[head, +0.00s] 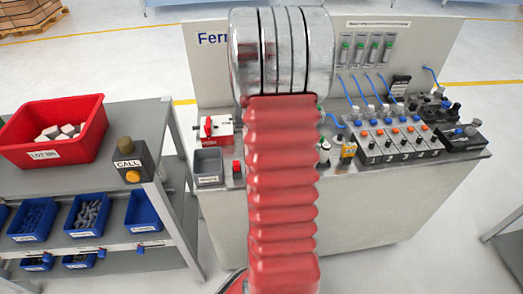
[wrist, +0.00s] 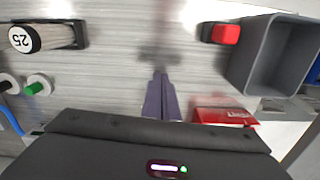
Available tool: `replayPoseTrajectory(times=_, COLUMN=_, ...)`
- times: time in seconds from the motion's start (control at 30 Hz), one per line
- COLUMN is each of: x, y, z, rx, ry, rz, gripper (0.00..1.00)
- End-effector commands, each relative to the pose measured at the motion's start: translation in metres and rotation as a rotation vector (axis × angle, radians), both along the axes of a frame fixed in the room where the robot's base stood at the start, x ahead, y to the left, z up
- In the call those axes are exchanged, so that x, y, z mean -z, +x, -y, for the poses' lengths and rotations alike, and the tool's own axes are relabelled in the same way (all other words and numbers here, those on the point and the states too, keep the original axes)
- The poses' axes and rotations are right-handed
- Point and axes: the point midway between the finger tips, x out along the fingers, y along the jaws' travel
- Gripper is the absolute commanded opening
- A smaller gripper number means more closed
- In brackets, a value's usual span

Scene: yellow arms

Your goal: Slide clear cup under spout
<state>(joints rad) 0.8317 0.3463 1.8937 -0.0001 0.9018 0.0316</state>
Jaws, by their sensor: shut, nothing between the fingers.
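I cannot make out a clear cup or a spout for sure in either view. My gripper (wrist: 161,80) is shut and empty, with its narrow purple-grey fingers together over the bare grey bench top in the wrist view. In the head view my red arm covers the middle of the bench and hides the gripper. A cylinder (wrist: 52,36) with a round white face marked 25 and a dark base lies at the upper left of the wrist view, apart from my fingers. I cannot tell whether it is part of the dispensing gear.
A grey open bin (wrist: 270,60) and a red button block (wrist: 222,33) stand right of my fingers, with a red box (wrist: 225,116) nearer. A green-tipped fitting (wrist: 38,86) is at the left. In the head view, a valve block (head: 395,140) with blue tubes fills the bench's right.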

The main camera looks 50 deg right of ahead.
Motion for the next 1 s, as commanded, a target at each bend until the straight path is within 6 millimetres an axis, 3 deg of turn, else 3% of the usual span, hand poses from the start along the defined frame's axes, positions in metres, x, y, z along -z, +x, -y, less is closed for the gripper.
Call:
replayPoseTrajectory(times=0.53, x=0.000, y=0.004, z=-0.003, rx=-0.010, ry=0.000, rz=0.000, gripper=0.00)
replayPoseTrajectory(times=0.93, x=0.000, y=-0.013, z=-0.033, rx=-0.013, ry=0.000, rz=0.000, gripper=0.00)
replayPoseTrajectory(times=1.0, x=-0.010, y=-0.012, z=-0.031, rx=-0.012, ry=-0.003, rz=0.003, gripper=0.00)
